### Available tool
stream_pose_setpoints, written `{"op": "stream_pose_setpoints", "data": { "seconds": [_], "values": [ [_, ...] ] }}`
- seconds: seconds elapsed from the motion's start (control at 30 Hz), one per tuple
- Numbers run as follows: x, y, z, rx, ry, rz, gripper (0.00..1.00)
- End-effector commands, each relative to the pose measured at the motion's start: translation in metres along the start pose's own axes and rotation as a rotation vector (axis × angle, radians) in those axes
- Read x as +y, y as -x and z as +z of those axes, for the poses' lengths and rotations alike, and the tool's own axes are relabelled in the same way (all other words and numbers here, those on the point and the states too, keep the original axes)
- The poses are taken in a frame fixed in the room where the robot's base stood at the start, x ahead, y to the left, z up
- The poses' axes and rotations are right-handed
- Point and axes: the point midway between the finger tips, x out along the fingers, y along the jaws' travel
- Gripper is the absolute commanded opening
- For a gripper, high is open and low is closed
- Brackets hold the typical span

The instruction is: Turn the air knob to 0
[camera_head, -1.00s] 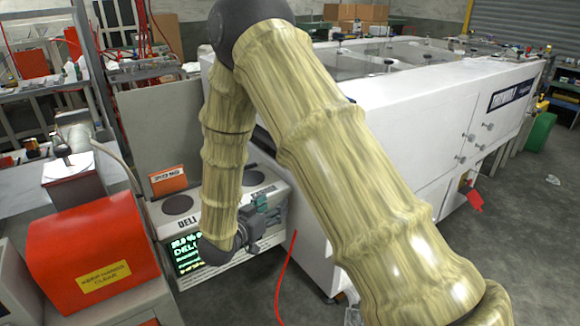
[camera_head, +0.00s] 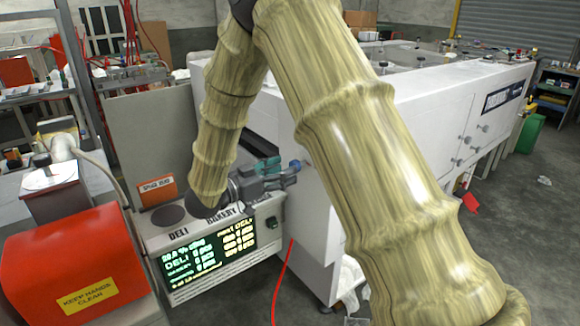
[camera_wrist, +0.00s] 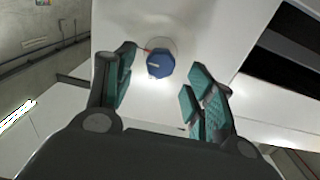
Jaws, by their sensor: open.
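The air knob (camera_wrist: 160,64) is a small blue knob with a pale pointer line, on a white panel in the wrist view. In the head view a blue knob (camera_head: 296,164) shows at the corner of the white machine (camera_head: 318,215). My gripper (camera_wrist: 160,78) is open, with teal finger pads on either side of the knob in the picture. I cannot tell whether the pads touch it; a gap shows on both sides. In the head view my gripper (camera_head: 280,173) points right towards the knob. No scale numbers are readable.
A DELI BAKERY unit (camera_head: 215,232) with a lit display stands below my gripper. A red box (camera_head: 75,265) with a yellow KEEP HANDS CLEAR label is at lower left. A red hose (camera_head: 283,285) hangs near the machine. Grey floor is open at the right.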

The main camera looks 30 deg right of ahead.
Motion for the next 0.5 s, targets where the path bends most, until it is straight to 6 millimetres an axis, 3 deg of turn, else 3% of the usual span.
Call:
{"op": "stream_pose_setpoints", "data": {
  "seconds": [0.2,0.5],
  "values": [
    [-0.001,-0.025,0.0,-0.001,0.0,-0.002,0.54],
    [-0.001,-0.035,0.0,-0.001,0.0,-0.003,0.54]
  ]
}}
